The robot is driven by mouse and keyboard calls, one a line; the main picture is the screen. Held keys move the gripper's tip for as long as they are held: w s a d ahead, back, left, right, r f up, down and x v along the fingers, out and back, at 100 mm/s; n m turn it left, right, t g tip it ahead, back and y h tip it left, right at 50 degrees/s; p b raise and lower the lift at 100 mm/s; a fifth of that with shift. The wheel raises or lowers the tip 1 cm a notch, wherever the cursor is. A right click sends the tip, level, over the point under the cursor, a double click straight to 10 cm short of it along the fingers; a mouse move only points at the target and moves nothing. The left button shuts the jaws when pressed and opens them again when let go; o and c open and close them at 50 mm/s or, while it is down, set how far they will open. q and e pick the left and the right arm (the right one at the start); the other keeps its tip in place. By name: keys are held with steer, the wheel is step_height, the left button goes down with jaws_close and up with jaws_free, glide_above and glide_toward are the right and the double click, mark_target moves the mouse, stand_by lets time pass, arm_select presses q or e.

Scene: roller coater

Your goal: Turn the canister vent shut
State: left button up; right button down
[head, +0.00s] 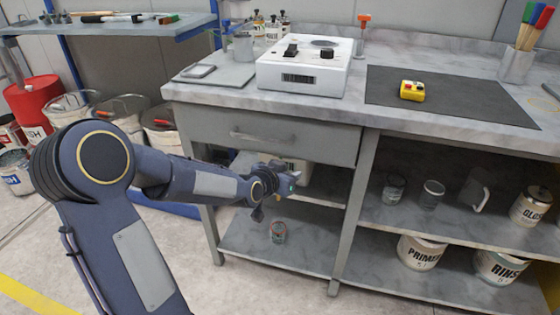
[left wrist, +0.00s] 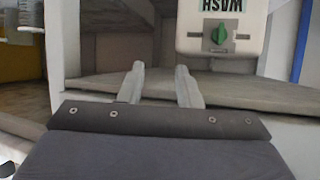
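A white canister (head: 303,168) stands on the upper shelf under the drawer, partly hidden behind my left gripper (head: 284,187). In the left wrist view, the canister (left wrist: 190,44) carries the label WASH upside down. A green vent knob (left wrist: 218,34) sits on a dark horizontal strip beside that label. My left gripper (left wrist: 159,70) is open and empty, its two fingers apart and pointing toward the shelf. The knob is beyond and to the right of the fingertips in that view, not touched. My right gripper is not in view.
The drawer (head: 262,132) and worktop (head: 210,98) are above my left gripper. A lower shelf (head: 250,240) holds a small jar (head: 278,232). A cabinet leg (head: 346,215) stands to the right. Buckets and a red drum (head: 35,100) are at the left.

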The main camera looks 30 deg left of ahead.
arm_select(q)
steer(key=w+a+f+n+t+y, duration=0.1)
steer(key=w+a+f, duration=0.1)
steer(key=a, duration=0.1)
steer(key=w+a+f+n+t+y, duration=0.1)
steer(key=w+a+f+t+y, duration=0.1)
steer(key=w+a+f, duration=0.1)
steer(key=w+a+f+n+t+y+b, duration=0.1)
steer(key=w+a+f, duration=0.1)
steer(key=a+f, duration=0.1)
steer(key=shift+w+f, duration=0.15)
steer(key=shift+w+a+f+n+y, duration=0.2)
steer(key=shift+a+n+y, duration=0.1)
steer(key=shift+y, duration=0.1)
steer(key=x, duration=0.3)
steer(key=b+x, duration=0.1)
steer(key=x, duration=0.3)
steer(key=shift+w+r, duration=0.2)
steer(key=shift+r, duration=0.05)
steer(key=shift+t, duration=0.3)
jaws_close()
